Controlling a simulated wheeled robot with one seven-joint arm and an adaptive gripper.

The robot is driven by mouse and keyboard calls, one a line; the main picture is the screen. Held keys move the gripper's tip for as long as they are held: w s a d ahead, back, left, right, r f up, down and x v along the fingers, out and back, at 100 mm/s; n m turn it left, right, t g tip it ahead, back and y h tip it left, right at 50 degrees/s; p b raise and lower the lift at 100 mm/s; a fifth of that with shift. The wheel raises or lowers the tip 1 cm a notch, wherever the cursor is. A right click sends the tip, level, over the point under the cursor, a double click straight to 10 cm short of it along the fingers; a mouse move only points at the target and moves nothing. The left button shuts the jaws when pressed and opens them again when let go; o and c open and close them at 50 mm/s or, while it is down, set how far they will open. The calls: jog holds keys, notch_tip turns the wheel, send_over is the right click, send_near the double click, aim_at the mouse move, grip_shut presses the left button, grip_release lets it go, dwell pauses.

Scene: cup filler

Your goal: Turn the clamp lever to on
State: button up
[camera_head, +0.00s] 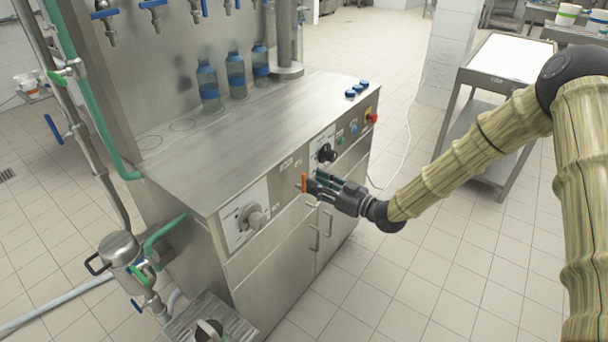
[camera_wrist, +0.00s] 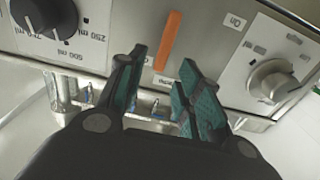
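The clamp lever is a small orange bar (camera_head: 304,182) on the steel front panel of the filling machine. It also shows in the wrist view as an orange bar (camera_wrist: 168,40), slightly slanted. An "On" label (camera_wrist: 235,21) is to its right in that view, and another label, partly hidden, is near its lower end. My gripper (camera_head: 314,184) is at the panel beside the lever. In the wrist view my gripper (camera_wrist: 163,62) is open, its teal-padded fingers apart, with the lever's lower end in line with the gap. No contact with the lever is clear.
A black volume dial (camera_head: 327,153) and a grey knob (camera_head: 256,218) flank the lever on the panel. Cabinet handles (camera_head: 315,238) stick out below. Blue-filled bottles (camera_head: 236,78) stand on the counter. A steel cart (camera_head: 500,75) is behind my arm. The tiled floor in front is clear.

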aim_at(305, 177)
jog(key=shift+p+x, duration=0.4)
jog(key=shift+x, duration=2.4)
grip_shut()
